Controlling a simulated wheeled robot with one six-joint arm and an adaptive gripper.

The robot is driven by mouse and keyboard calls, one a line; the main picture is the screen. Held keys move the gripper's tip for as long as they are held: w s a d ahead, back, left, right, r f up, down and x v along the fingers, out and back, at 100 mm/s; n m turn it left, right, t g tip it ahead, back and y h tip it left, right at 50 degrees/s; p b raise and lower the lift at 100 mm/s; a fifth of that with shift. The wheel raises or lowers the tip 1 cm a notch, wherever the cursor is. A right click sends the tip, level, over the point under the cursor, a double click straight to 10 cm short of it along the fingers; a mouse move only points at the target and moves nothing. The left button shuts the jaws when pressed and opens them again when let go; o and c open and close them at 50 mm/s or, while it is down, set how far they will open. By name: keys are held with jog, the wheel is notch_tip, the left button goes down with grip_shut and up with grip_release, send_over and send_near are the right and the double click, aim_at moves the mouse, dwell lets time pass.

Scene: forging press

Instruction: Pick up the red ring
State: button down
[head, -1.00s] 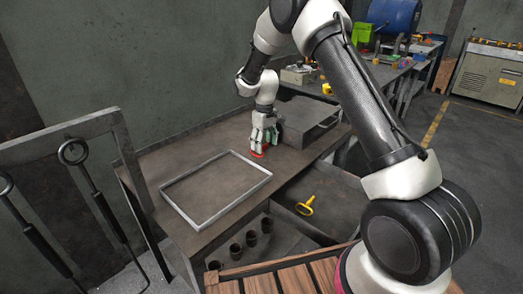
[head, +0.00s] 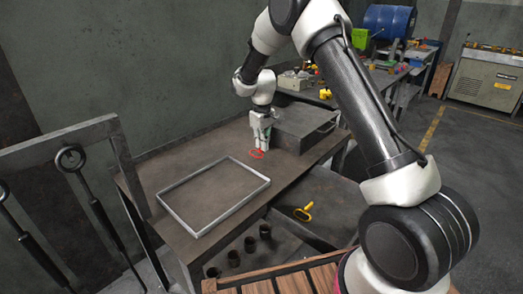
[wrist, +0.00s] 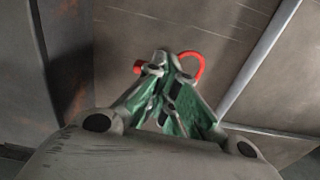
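The red ring (head: 256,155) is at the back part of the dark workbench, between the metal frame and a grey box. My gripper (head: 262,148) points down at it, with its fingers drawn together. In the wrist view the fingertips (wrist: 166,58) meet over the red ring (wrist: 202,66). A curved part of the ring shows right of the tips and a short red part shows on their left; the fingers hide the stretch between. The gripper looks shut on the ring's edge. I cannot tell whether the ring still touches the bench.
An empty metal frame (head: 168,204) lies on the bench in front. A grey box with a handle (head: 304,130) stands close right of my gripper. A yellow handled item (head: 303,212) lies on a lower surface. Several dark cups stand below the bench's front edge.

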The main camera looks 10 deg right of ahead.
notch_tip(320, 180, up, 8)
jog(key=shift+f, duration=0.1)
jog(key=shift+c, duration=2.2)
grip_release()
